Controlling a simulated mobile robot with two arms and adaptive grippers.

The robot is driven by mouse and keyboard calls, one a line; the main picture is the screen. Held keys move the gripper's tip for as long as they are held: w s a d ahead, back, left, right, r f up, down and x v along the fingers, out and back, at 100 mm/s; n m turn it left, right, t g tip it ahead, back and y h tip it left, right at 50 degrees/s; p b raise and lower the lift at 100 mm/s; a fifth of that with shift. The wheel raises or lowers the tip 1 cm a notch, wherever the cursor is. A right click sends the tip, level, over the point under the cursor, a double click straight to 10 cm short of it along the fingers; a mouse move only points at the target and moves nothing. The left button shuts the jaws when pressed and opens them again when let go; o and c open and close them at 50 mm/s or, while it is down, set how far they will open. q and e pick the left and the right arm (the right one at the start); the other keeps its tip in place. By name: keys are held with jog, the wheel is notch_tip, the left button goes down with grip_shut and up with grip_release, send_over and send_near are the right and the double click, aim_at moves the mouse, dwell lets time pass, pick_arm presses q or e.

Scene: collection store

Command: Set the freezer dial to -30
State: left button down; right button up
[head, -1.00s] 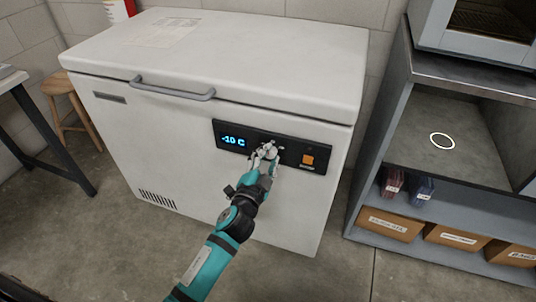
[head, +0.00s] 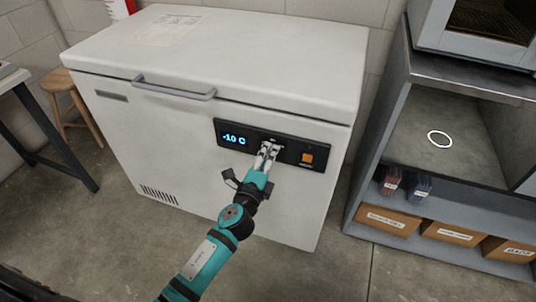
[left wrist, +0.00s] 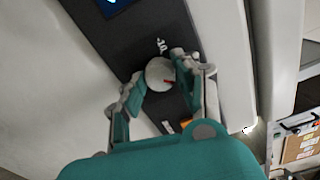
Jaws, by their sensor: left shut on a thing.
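The white chest freezer (head: 170,135) stands shut, with a dark control panel (head: 293,148) on its front. The panel's display (head: 234,140) reads -10 C in blue. My left gripper (head: 268,148) is at the middle of the panel, right of the display, and mostly hides the dial there. In the left wrist view the round pale dial (left wrist: 160,73) with a red mark sits between the fingertips of my left gripper (left wrist: 161,82), which is shut on it. My right gripper is not in view.
An orange switch (head: 307,158) is on the panel, right of the gripper. A grey shelf unit (head: 470,85) with boxes stands to the right. A stool (head: 58,85) and a table (head: 15,80) are at the left. The floor in front is clear.

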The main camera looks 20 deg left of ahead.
pick_arm(q)
jog(key=shift+m+p, duration=0.3)
jog(key=shift+m, duration=1.6)
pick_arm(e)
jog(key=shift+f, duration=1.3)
pick_arm(q)
jog(key=c, duration=1)
grip_release()
jog(key=shift+o, duration=0.2)
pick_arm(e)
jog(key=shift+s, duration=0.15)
pick_arm(q)
jog(key=s, duration=1.2)
jog(key=shift+a, duration=0.2)
